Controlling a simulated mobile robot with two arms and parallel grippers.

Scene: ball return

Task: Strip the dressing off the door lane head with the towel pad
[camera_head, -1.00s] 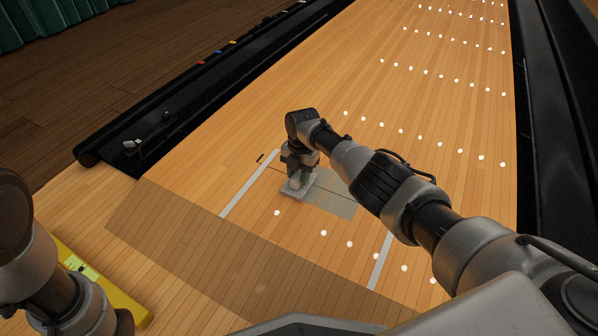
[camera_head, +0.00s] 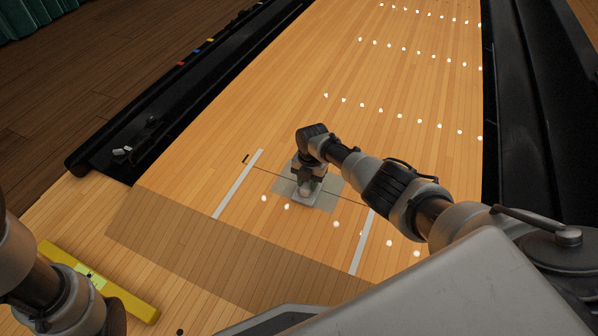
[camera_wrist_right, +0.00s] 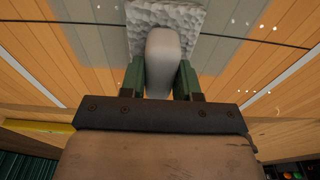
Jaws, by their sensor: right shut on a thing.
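A dull grey patch of dressing (camera_head: 326,201) lies on the pale wooden lane, between two light stripes. The towel pad (camera_head: 303,200), light and textured, rests on this patch. My right gripper (camera_head: 308,184) points down over the pad. In the right wrist view it is shut on the pad's rounded grey handle (camera_wrist_right: 165,55), with a green finger on each side. The textured pad (camera_wrist_right: 166,17) shows beyond the handle, with grey film (camera_wrist_right: 98,45) on both sides of it. The pad hides the lane under it. Only links of my left arm show at lower left; its gripper is out of frame.
A yellow bar (camera_head: 130,305) lies on the floor at lower left. Black gutters flank the lane, the left one (camera_head: 230,80) holding small light objects (camera_head: 122,152) near its end. Rows of white dots reflect on the lane. The lane beyond the patch is clear.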

